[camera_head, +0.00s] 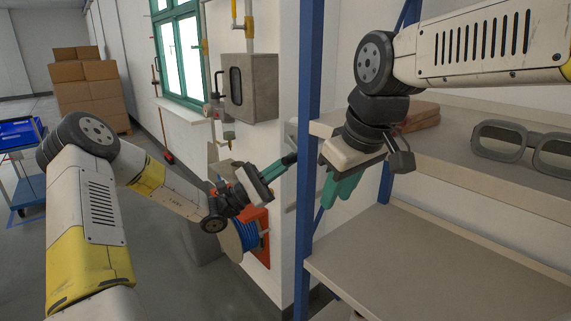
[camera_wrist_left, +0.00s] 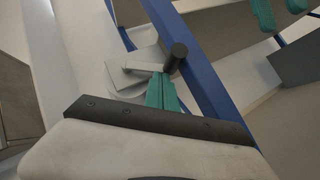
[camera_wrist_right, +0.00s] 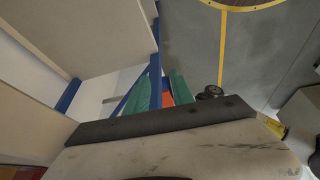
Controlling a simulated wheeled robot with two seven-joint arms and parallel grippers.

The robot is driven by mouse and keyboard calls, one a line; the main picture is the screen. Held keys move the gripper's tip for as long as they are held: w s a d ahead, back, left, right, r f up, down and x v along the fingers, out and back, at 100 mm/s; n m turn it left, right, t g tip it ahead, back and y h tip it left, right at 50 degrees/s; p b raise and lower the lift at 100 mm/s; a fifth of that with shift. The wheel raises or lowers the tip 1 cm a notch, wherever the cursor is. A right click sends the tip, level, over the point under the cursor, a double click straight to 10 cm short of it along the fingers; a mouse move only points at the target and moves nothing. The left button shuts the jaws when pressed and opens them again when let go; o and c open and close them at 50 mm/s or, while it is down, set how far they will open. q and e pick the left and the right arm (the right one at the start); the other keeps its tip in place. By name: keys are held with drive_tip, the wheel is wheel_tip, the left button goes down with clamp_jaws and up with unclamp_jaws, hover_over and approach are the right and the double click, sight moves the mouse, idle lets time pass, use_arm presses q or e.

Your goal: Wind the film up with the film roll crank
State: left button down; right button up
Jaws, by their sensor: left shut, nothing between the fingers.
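A pale grey crank-like bracket (camera_wrist_left: 135,72) with a short black cylindrical handle (camera_wrist_left: 176,56) shows in the left wrist view, close to a blue shelf post. I take it for the film roll crank; the film itself cannot be made out. My left gripper (camera_head: 278,169) has teal fingers (camera_wrist_left: 161,92) pressed together, empty. Their tips are just beside the handle; I cannot tell whether they touch it. My right gripper (camera_head: 341,190) hangs in front of the shelf with its teal fingers apart and nothing between them; the gap also shows in the right wrist view (camera_wrist_right: 162,90).
The blue shelf post (camera_head: 309,120) stands between my two grippers. Goggles (camera_head: 512,146) and a brown stack (camera_head: 419,116) sit on the upper shelf; the lower shelf (camera_head: 430,262) looks clear. A blue hose reel (camera_head: 247,235) and grey wall box (camera_head: 250,87) are near my left arm.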

sight(294, 158)
use_arm(q)
drive_tip(key=shift+d, duration=0.15)
drive_tip(key=shift+s+d+r+n+t, duration=0.1)
drive_tip(key=shift+s+r+n+t, duration=0.1)
drive_tip(key=shift+n+t, duration=0.55)
drive_tip(key=shift+n, duration=0.25)
use_arm(e)
drive_tip(key=s+m, duration=0.1)
drive_tip(key=m, duration=0.1)
drive_tip(key=s+d+f+m+t, duration=0.1)
drive_tip(key=s+f+m+t, duration=0.1)
drive_tip(key=m, duration=0.1)
drive_tip(key=shift+s+d+m+y, duration=0.25)
drive_tip(key=shift+m+y, duration=0.05)
drive_tip(key=shift+y, duration=0.1)
use_arm(q)
drive_tip(key=shift+s+d+n+t+h, duration=0.15)
drive_tip(key=shift+n+t+h, duration=0.15)
drive_tip(key=shift+n+t, duration=0.2)
